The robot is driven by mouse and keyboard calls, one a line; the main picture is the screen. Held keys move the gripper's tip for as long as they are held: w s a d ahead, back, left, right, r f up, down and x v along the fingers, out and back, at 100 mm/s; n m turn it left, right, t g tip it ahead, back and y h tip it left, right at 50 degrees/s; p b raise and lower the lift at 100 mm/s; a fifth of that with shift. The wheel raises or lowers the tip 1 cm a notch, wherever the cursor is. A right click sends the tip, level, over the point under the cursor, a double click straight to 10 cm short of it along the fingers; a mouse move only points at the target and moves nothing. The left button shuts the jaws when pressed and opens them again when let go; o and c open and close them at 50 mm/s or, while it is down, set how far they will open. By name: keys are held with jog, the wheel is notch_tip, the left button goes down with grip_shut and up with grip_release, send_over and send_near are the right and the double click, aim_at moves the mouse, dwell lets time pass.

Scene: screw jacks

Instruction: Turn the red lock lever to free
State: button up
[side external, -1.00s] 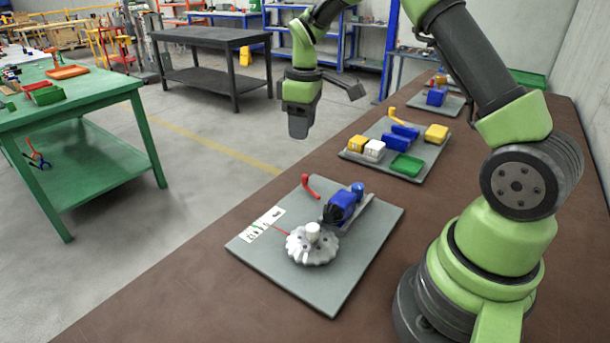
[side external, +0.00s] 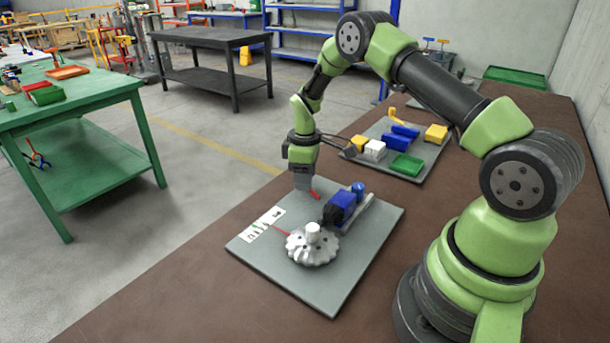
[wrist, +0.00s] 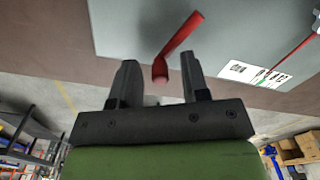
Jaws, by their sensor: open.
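The red lock lever (side external: 316,194) stands at the back left of the near grey plate, partly hidden by my gripper in the side view. In the wrist view the lever (wrist: 181,38) slants from upper right down to its rounded end, which shows between my fingertips. My gripper (wrist: 159,72) is open, one finger on each side of that end, with gaps visible. In the side view my gripper (side external: 303,186) points down right at the lever. I cannot tell how deep the lever sits between the fingers.
On the same grey plate (side external: 340,287) are a silver toothed wheel (side external: 312,246), a blue motor-like block (side external: 341,207), a thin red pointer (side external: 282,231) and a white label strip (side external: 262,225). A second plate with yellow, blue, white and green blocks lies behind.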

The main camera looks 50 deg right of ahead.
aim_at(332, 190)
grip_shut()
jog(key=shift+d, duration=0.1)
jog(key=m, duration=0.1)
jog(key=d+m, duration=0.1)
jog(key=m, duration=0.1)
jog(key=shift+s+d, duration=0.15)
jog(key=shift+s, duration=0.25)
jog(key=m, duration=0.2)
jog(key=s+d+m, duration=0.1)
jog(key=m, duration=0.1)
jog(key=shift+s+d, duration=0.1)
jog(key=shift+s, duration=0.05)
jog(key=m, duration=0.1)
jog(key=s+m, duration=0.1)
jog(key=m, duration=0.1)
jog(key=shift+s+d+m, duration=0.2)
jog(key=shift+d+m, duration=0.1)
jog(key=shift+d, duration=0.05)
jog(key=shift+s+d+m, duration=0.1)
jog(key=shift+s+m, duration=0.3)
jog(key=shift+m, duration=0.45)
jog(key=shift+s+m, duration=0.4)
jog(key=shift+m, duration=0.45)
